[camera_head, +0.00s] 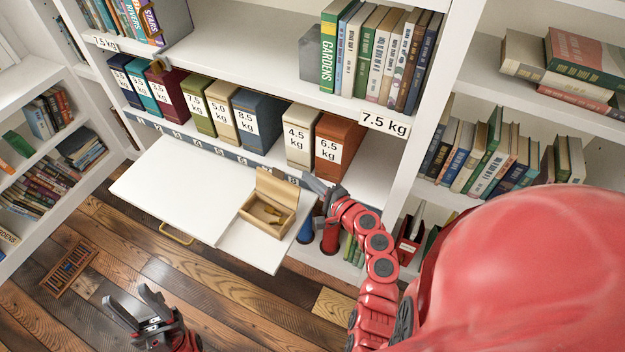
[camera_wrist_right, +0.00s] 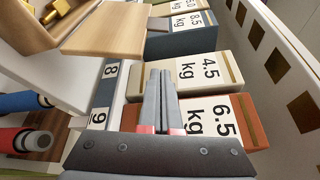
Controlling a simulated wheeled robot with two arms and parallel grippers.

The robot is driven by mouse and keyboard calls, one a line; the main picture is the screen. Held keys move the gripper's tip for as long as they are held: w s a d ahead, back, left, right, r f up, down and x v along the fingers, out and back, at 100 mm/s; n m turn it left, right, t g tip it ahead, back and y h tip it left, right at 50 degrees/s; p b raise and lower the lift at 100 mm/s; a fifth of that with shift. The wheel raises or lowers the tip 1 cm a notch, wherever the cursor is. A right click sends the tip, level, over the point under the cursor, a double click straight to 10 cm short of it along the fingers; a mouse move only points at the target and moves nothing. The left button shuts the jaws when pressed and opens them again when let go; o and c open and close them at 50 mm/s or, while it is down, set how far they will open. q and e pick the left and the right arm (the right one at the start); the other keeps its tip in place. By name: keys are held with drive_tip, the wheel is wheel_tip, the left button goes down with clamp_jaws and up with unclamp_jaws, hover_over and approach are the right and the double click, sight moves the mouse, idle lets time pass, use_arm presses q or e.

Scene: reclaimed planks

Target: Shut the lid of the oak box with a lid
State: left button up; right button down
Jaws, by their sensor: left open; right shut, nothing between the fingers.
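The oak box (camera_head: 262,222) sits on the right part of a white pull-out board, with a brass-coloured object (camera_head: 271,211) inside. Its lid (camera_head: 277,187) stands raised at the back edge. In the right wrist view the lid (camera_wrist_right: 108,33) and part of the box (camera_wrist_right: 22,32) show at upper left. My right gripper (camera_head: 309,181) is shut and empty, just right of the lid; in the right wrist view its fingertips (camera_wrist_right: 159,74) appear apart from the lid, in front of the labelled binders. My left gripper (camera_head: 138,304) is open and empty, low over the floor.
A shelf (camera_head: 285,75) with books runs above. The left part of the white board (camera_head: 180,185) is bare. Dark blue and red cylinders (camera_head: 330,236) stand below my right arm.

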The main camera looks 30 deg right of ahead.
sight(277, 185)
drive_tip(key=w+a+p, duration=0.2)
drive_tip(key=w+a, duration=0.2)
drive_tip(key=shift+a+r, duration=0.2)
drive_tip(key=shift+a, duration=0.1)
idle(0.4)
